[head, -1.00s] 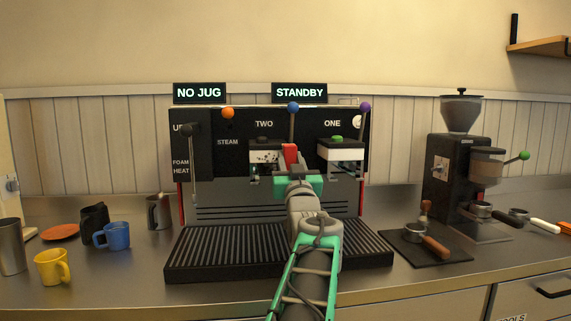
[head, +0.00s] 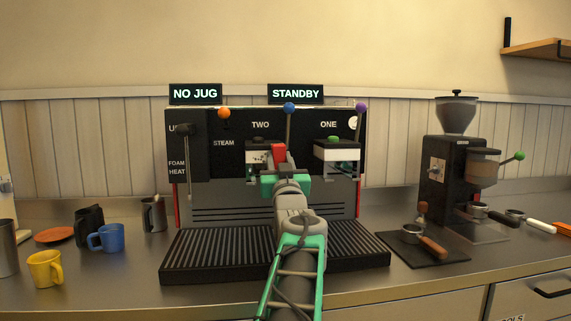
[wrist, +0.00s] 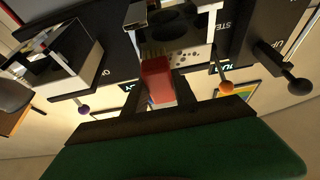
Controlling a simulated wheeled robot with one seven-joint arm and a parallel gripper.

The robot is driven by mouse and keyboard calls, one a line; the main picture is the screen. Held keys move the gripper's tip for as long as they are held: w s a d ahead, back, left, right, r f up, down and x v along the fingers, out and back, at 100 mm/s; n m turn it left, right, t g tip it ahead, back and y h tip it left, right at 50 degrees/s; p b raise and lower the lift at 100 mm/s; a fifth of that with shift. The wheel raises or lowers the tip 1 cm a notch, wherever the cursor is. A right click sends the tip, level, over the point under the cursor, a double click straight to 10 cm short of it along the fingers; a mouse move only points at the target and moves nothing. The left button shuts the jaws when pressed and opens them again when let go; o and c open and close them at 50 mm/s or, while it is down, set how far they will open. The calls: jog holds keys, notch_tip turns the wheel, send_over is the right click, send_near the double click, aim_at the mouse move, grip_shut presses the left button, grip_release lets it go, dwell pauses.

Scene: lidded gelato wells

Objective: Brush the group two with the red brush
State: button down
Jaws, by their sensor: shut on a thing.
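The espresso machine stands at the centre, and group two (head: 254,157) is the white-faced head under the TWO label. In the wrist view, group two (wrist: 172,48) is seen from below, with dark specks on its pale face. My gripper (head: 280,168) is in front of it, its fingers shut on the red brush (head: 278,152). In the wrist view, the red brush (wrist: 156,82) sits between the fingers, with tan bristles at its far end right by group two's edge. I cannot tell whether the bristles touch it. My arm hides part of the machine's front.
Group one (head: 337,155) is to the right. The drip tray (head: 215,258) lies below my arm. A steel jug (head: 154,214), blue cup (head: 107,238) and yellow cup (head: 45,269) stand left. A portafilter (head: 430,246) lies on a mat at right, before the grinder (head: 447,180).

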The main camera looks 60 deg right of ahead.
jog(key=shift+w+a, duration=0.5)
jog(key=shift+w, duration=0.15)
jog(key=shift+f+b, duration=0.1)
jog(key=shift+b, duration=0.2)
jog(key=shift+w+a+b, duration=0.8)
jog(key=shift+w+a, duration=0.4)
jog(key=shift+w, duration=0.1)
jog(key=shift+s+a+f+b, duration=0.1)
jog(key=shift+s+a+b, duration=0.1)
jog(key=shift+b, duration=0.2)
jog(key=s+a+b, duration=0.5)
jog(key=shift+a+r, duration=0.2)
jog(key=shift+a, duration=0.1)
